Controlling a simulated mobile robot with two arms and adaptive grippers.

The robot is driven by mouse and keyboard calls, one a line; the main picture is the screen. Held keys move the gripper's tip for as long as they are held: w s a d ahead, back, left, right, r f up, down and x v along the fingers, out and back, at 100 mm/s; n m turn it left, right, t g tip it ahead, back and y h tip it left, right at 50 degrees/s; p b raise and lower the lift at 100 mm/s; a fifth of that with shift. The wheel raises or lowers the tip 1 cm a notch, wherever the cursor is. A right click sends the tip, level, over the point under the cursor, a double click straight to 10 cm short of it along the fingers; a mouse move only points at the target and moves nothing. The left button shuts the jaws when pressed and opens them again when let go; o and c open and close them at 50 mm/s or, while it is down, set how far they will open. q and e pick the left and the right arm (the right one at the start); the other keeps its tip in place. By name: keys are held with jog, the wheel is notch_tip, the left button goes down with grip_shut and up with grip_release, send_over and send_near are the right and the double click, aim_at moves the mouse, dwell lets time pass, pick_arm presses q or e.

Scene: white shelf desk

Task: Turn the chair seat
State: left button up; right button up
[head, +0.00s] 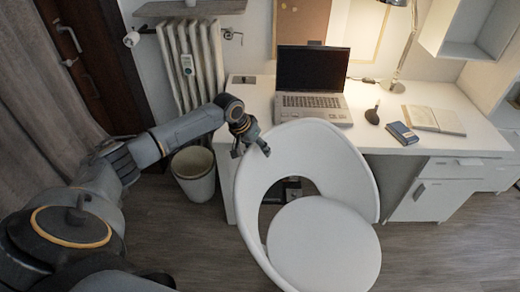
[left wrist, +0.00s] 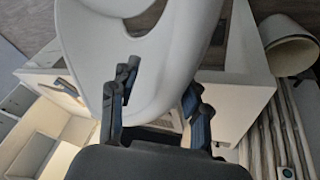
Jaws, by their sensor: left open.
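The white chair has a round seat (head: 323,245) and a curved, wrap-around backrest (head: 318,150) in the head view. It stands in front of the desk. My left gripper (head: 252,148) is at the upper left edge of the backrest. In the left wrist view my left gripper (left wrist: 155,98) has its two fingers spread apart, with the white backrest (left wrist: 88,50) between and beyond them. Whether the fingers touch the backrest cannot be told. My right gripper is not in view.
The white desk (head: 445,140) holds a laptop (head: 312,82), a lamp (head: 408,45), a blue box (head: 402,132) and an open book (head: 434,119). A white bin (head: 194,175) stands left of the desk, below a radiator (head: 190,62). Floor is free at the lower right.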

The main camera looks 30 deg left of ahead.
pick_arm(q)
jog(key=shift+w+d+f, duration=0.1)
jog(key=shift+w+f, duration=0.1)
jog(key=shift+f, duration=0.5)
jog(key=shift+w+f, duration=0.15)
jog(key=shift+c, duration=0.2)
grip_shut()
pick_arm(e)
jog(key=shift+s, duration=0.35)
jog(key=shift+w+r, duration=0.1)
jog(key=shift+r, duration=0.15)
